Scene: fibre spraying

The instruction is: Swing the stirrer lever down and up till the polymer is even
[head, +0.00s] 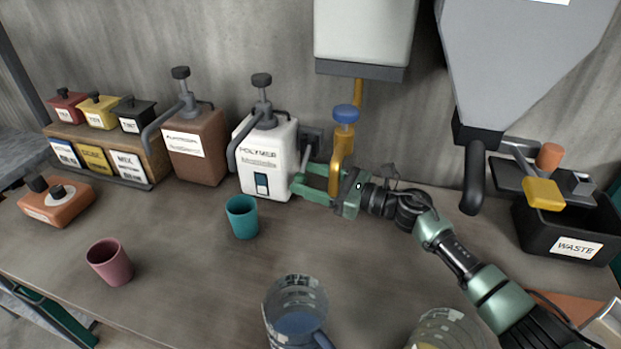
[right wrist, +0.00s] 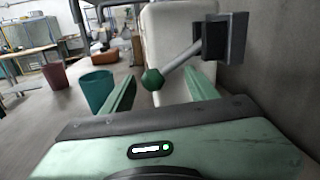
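The white polymer dispenser (head: 265,165) stands against the back wall, with a pump on top and a small window in its front. The stirrer lever (head: 307,152) comes out of a dark bracket at its right side. In the right wrist view the grey lever (right wrist: 180,63) slants down to a green ball knob (right wrist: 153,80). My right gripper (head: 299,176) is open at the dispenser's right side. In the right wrist view its fingers (right wrist: 160,76) stand apart on either side of the knob, with a gap visible. The polymer inside cannot be judged. My left gripper is not in view.
A blue-topped yellow valve (head: 344,125) hangs right behind my right gripper. A teal cup (head: 242,217) stands in front of the dispenser, a pink cup (head: 109,262) farther left. A brown dispenser (head: 196,150) is to the left. A waste bin (head: 570,232) is far right.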

